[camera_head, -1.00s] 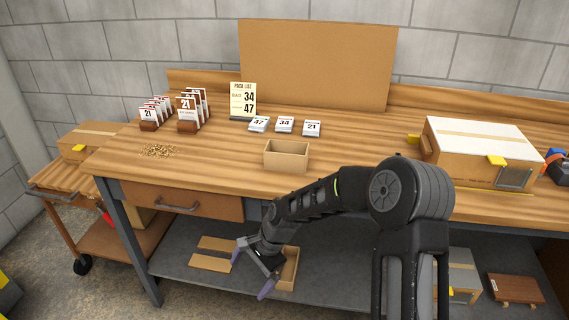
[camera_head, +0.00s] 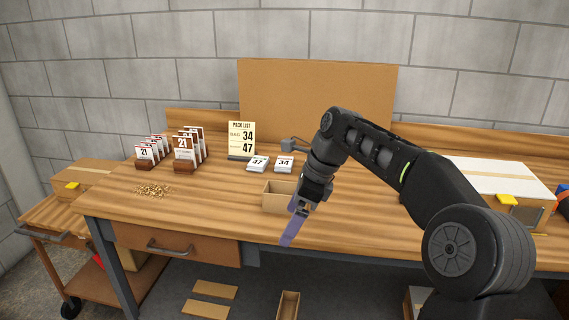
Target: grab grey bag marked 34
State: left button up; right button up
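The grey bag marked 34 (camera_head: 285,164) lies on the bench, to the right of a similar bag marked 47 (camera_head: 258,163). My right gripper (camera_head: 290,232) hangs over the bench's front, in front of and below the bag in the picture, apart from it. One purple finger shows pointing down; the other finger cannot be made out, so its opening is unclear. The bag marked 21 is hidden behind my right arm. The pack list card (camera_head: 241,140) reads 34 and 47. My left gripper is out of view.
An open cardboard box (camera_head: 276,196) stands just behind my gripper, partly covered by it. Racks of red-and-white tags (camera_head: 184,150) and loose brass-coloured pieces (camera_head: 154,190) are at left. A large taped carton (camera_head: 500,177) is at right, partly behind my arm.

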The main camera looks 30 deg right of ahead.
aim_at(283, 165)
jog(key=i+l, duration=1.05)
jog(key=i, duration=0.15)
